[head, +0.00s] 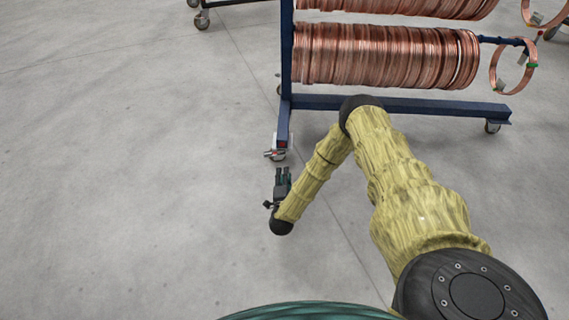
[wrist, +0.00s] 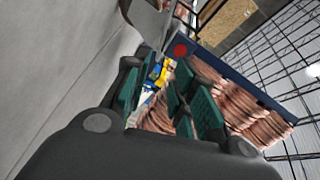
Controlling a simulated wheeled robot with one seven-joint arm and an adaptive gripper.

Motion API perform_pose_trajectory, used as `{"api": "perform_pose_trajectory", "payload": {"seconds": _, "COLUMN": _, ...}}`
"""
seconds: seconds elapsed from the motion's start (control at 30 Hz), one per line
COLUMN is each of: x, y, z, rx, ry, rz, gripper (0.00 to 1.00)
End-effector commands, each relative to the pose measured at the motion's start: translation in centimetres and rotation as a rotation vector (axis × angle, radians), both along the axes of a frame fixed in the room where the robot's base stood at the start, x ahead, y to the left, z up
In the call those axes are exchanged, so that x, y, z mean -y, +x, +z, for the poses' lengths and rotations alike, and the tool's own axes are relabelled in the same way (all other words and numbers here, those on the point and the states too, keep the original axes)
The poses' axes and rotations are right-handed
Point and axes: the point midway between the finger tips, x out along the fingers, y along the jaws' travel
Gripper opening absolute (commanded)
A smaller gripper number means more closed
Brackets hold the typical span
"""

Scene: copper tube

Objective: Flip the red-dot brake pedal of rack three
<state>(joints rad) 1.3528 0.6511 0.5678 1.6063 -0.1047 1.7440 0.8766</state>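The blue copper rack (head: 400,105) stands ahead, with a caster (head: 277,153) under the near end of its left foot. A small red mark shows on the foot just above that caster, and a small metal pedal part sticks out low beside the wheel. In the wrist view the red dot (wrist: 181,50) sits on the end of the blue beam (wrist: 232,80), with the grey caster metal (wrist: 150,18) next to it. My gripper (head: 282,172) is low over the floor, just in front of the caster and apart from it. Its teal fingers (wrist: 165,85) are spread, with nothing held between them.
Copper coils (head: 385,57) hang on the rack's arms, with a loose tagged coil (head: 513,66) at the right end. Another caster (head: 492,126) stands at the foot's right end. The concrete floor (head: 130,180) left of my gripper is clear.

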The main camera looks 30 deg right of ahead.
Motion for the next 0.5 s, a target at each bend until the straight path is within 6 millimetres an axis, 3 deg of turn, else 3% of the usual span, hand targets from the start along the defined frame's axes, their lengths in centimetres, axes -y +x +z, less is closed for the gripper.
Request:
{"api": "perform_pose_trajectory", "payload": {"seconds": 0.17, "x": 1.0, "y": 1.1, "z": -0.2, "rx": 0.005, "ry": 0.0, "rz": -0.004, "gripper": 0.26}}
{"api": "perform_pose_trajectory", "payload": {"seconds": 0.5, "x": 4.1, "y": 5.4, "z": -0.4, "rx": 0.006, "ry": -0.001, "rz": -0.004, "gripper": 0.26}}
